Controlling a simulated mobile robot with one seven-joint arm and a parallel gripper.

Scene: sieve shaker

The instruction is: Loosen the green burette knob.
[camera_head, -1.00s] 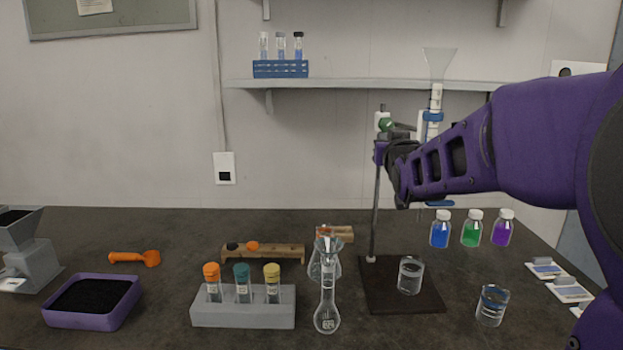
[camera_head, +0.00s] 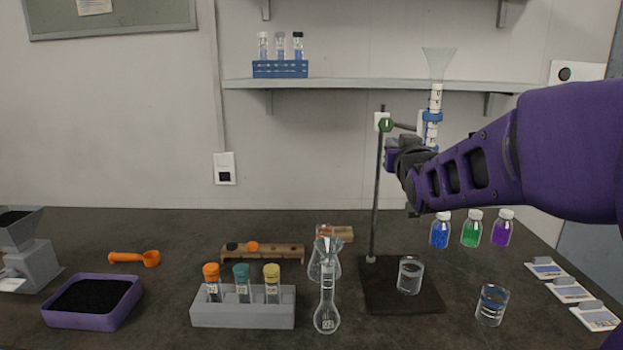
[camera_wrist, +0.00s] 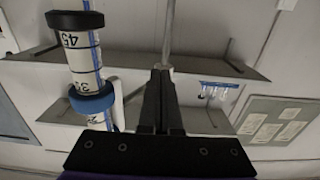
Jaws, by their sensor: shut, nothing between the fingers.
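The green knob (camera_head: 386,125) sits near the top of the stand's rod (camera_head: 376,205), beside the clamp arm that holds the burette (camera_head: 434,103). My gripper (camera_head: 390,158) is just below the knob in the head view, apart from it in the picture; its fingertips are hidden there. In the wrist view its two dark fingers (camera_wrist: 160,90) are shut together with nothing between them. They point towards the rod (camera_wrist: 169,30). The burette (camera_wrist: 84,58) stands to the left in that view, with its blue clamp (camera_wrist: 92,98). The knob is not visible there.
A beaker (camera_head: 410,275) stands on the dark stand base (camera_head: 380,300). Another beaker (camera_head: 491,305), a flask (camera_head: 327,310) and small coloured bottles (camera_head: 471,229) are nearby. A shelf (camera_head: 350,85) runs behind the burette. The space left of the rod above the bench is clear.

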